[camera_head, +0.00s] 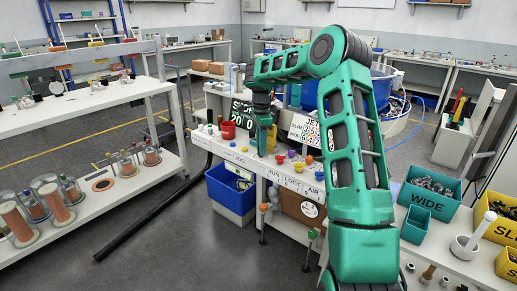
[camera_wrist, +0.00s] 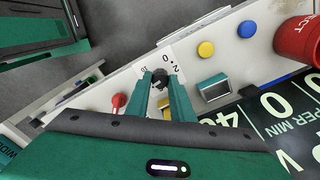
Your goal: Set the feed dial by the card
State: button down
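In the wrist view, a black dial knob (camera_wrist: 160,79) stands on a white panel, with a scale plate (camera_wrist: 176,57) beside it showing a 0, a 2 and a 10. My gripper (camera_wrist: 162,86) has its two teal fingers on either side of the knob. I cannot tell whether the fingers press on it. In the head view, my gripper (camera_head: 262,140) points down at the bench's front panel, and the dial is hidden there. A white card headed "JET" (camera_head: 304,131) stands on the bench.
Near the knob are a red-headed control (camera_wrist: 118,101), yellow button (camera_wrist: 206,49), blue button (camera_wrist: 246,29), small display (camera_wrist: 214,88) and red bin (camera_wrist: 299,38). A blue crate (camera_head: 231,190) sits below the bench. Teal "WIDE" bins (camera_head: 428,202) stand right.

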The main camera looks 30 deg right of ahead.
jog(key=shift+a, duration=0.25)
jog(key=shift+d+n, duration=0.2)
jog(key=shift+n, duration=0.1)
jog(key=n, duration=1)
jog(key=shift+d+n, duration=0.1)
jog(key=shift+n, duration=2.6)
jog(key=c, duration=1.5)
grip_release()
jog(key=shift+c, duration=0.2)
